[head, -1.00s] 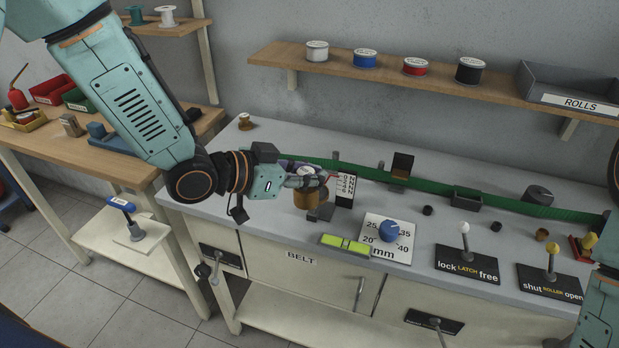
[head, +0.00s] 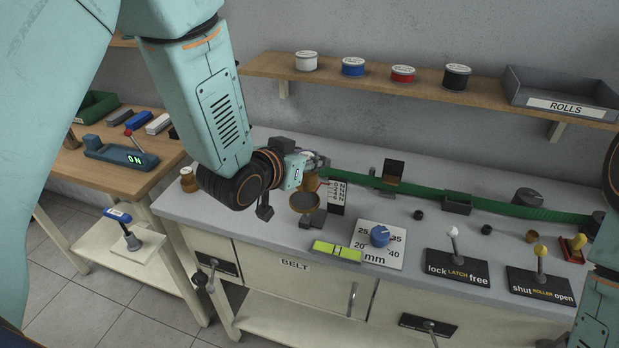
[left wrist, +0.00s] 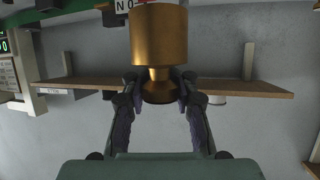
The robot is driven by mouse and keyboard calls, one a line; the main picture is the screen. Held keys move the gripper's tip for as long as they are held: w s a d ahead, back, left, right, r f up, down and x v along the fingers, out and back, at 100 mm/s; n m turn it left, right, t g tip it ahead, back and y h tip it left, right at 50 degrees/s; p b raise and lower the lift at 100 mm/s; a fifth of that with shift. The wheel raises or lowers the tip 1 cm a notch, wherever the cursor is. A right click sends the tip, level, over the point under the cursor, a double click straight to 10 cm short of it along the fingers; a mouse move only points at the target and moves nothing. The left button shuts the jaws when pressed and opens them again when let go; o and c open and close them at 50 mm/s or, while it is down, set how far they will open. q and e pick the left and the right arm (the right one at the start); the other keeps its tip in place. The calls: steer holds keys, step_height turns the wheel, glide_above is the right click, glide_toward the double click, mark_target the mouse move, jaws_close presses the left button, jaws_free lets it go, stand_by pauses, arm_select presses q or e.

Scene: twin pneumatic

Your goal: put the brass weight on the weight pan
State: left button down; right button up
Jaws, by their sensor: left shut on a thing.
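The brass weight (left wrist: 160,38) is a gold cylinder with a narrow neck. The weight pan (head: 303,202) is a round brown dish beside the N scale card (head: 337,196). I cannot tell whether weight and pan touch. The right gripper is out of view.
The green belt (head: 420,188) runs behind to the right. A shelf with spools (head: 430,88) hangs above. A small brown jar (head: 188,180) stands at the bench's left end.

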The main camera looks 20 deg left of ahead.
mark_target(306, 176)
arm_select(q)
steer(key=f, duration=0.1)
steer(key=a+f, duration=0.1)
steer(key=f, duration=0.1)
steer(key=shift+s, duration=0.1)
steer(key=shift+d+f, duration=0.1)
steer(key=shift+f, duration=0.3)
steer(key=shift+w+d+f, duration=0.2)
steer(key=shift+d+f, duration=0.05)
steer(key=shift+d, duration=0.05)
steer(key=shift+s+a+f+b, duration=0.15)
steer(key=shift+s+a+b, duration=0.05)
steer(key=shift+a+b, duration=0.1)
steer(key=c, duration=1.5)
jaws_free()
steer(key=shift+c, duration=0.2)
steer(key=o, duration=0.5)
steer(key=shift+d, duration=0.25)
steer(key=shift+a, duration=0.2)
